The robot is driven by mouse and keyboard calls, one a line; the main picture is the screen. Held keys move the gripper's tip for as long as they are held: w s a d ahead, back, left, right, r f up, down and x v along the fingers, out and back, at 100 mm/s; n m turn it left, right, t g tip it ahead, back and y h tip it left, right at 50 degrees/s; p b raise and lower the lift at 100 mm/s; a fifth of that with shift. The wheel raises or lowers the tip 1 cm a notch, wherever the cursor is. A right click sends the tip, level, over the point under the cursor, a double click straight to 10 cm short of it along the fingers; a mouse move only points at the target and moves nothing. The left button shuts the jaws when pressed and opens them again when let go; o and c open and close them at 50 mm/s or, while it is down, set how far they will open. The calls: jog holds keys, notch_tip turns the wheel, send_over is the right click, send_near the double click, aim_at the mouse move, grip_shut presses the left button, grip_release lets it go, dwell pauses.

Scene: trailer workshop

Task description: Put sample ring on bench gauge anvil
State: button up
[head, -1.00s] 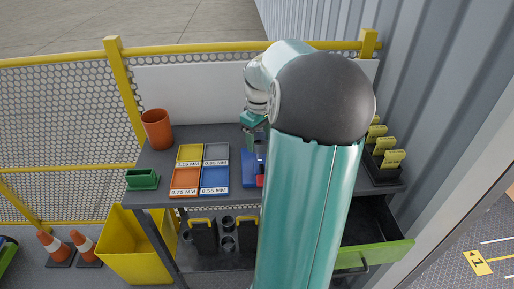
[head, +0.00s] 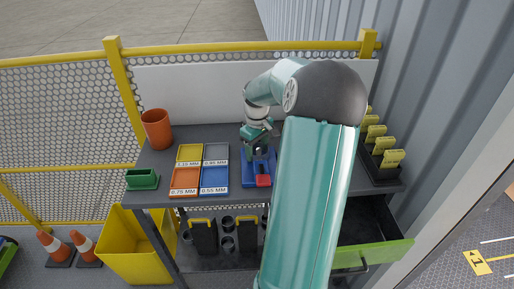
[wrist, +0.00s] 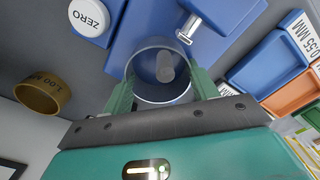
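My gripper (wrist: 162,90) is shut on a grey metal sample ring (wrist: 160,97), with a green finger on each side of it. The blue bench gauge (wrist: 125,48) lies beneath. Its grey anvil post (wrist: 165,67) shows through the ring's opening; I cannot tell whether the ring is around the post or just above it. A metal spindle tip (wrist: 187,30) is beside the ring's far edge. A white ZERO button (wrist: 89,18) is at upper left. In the head view, my gripper (head: 257,150) is over the blue gauge (head: 248,178); the ring cannot be made out there.
Labelled yellow (head: 189,152), grey (head: 216,151), orange (head: 184,179) and blue (head: 214,177) trays lie left of the gauge. A brass ring marked 1.00 (wrist: 40,95) stands nearby. An orange cup (head: 157,129) and green holder (head: 142,180) are farther left. A drawer (head: 370,255) hangs open.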

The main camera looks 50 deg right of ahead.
jog(key=o, duration=0.4)
jog(key=shift+o, duration=0.2)
notch_tip(320, 180, up, 12)
jog(key=w+a+r+h, duration=0.1)
jog(key=w+a+r, duration=0.2)
jog(key=a, duration=0.5)
jog(key=a+r+t+h, duration=0.1)
jog(key=a+r, duration=0.1)
jog(key=a, duration=1.2)
jog(key=s+a+t+y, duration=0.1)
jog(key=s+a+t, duration=0.1)
jog(key=s+a, duration=0.3)
jog(key=s+a+f+t+y, duration=0.1)
jog(key=s+a, duration=0.5)
jog(key=a, duration=0.8)
jog(key=shift+a+f+n+t, duration=0.2)
jog(key=shift+f+n+t, duration=0.15)
jog(key=shift+t, duration=0.45)
jog(key=shift+s, duration=0.15)
